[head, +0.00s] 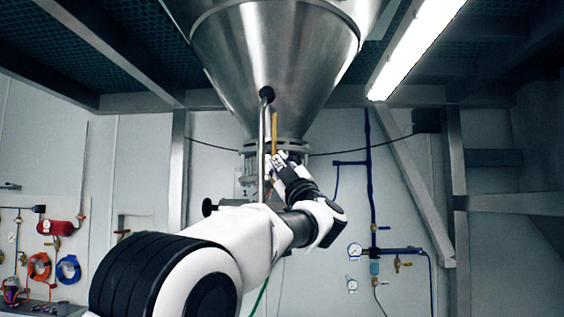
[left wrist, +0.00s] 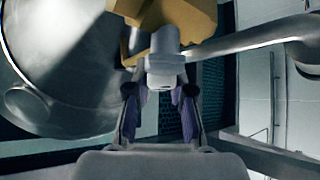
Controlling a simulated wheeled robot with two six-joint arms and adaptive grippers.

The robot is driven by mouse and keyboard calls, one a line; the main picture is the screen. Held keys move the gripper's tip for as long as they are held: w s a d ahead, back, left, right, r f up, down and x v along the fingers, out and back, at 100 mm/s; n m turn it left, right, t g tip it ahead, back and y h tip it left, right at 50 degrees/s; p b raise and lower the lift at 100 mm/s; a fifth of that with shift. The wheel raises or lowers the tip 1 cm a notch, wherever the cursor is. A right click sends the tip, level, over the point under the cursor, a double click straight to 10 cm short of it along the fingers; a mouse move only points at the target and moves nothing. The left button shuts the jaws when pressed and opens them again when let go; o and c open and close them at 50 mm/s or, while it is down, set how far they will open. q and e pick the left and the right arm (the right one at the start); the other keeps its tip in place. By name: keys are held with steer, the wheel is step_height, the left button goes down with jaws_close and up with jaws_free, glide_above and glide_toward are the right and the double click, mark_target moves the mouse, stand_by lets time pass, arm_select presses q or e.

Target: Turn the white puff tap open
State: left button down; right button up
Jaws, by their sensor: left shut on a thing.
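A yellow bar (head: 274,133) stands upright just above my left gripper (head: 279,160) in the head view, beside a bent metal pipe (head: 262,150). In the left wrist view, a yellow fitting (left wrist: 185,15) with a pale grey-white cylindrical end (left wrist: 164,62) sits at the top middle. The two fingers of my left gripper (left wrist: 161,98) are on either side of this pale end and are shut on it. I take this fitting to be the puff tap. The finger contact is partly hidden. My right gripper is not in view.
A large steel cone hopper (head: 275,55) hangs right above the gripper. The metal pipe (left wrist: 250,40) also passes close to the fitting in the left wrist view. Blue pipework with gauges (head: 385,250) is on the back wall at right. A red cylinder (head: 55,227) is at left.

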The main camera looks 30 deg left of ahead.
arm_select(q)
steer(key=shift+r, duration=0.1)
stand_by(0.3)
steer(key=c, duration=1)
jaws_free()
steer(key=shift+a, duration=0.1)
steer(key=v, duration=1.2)
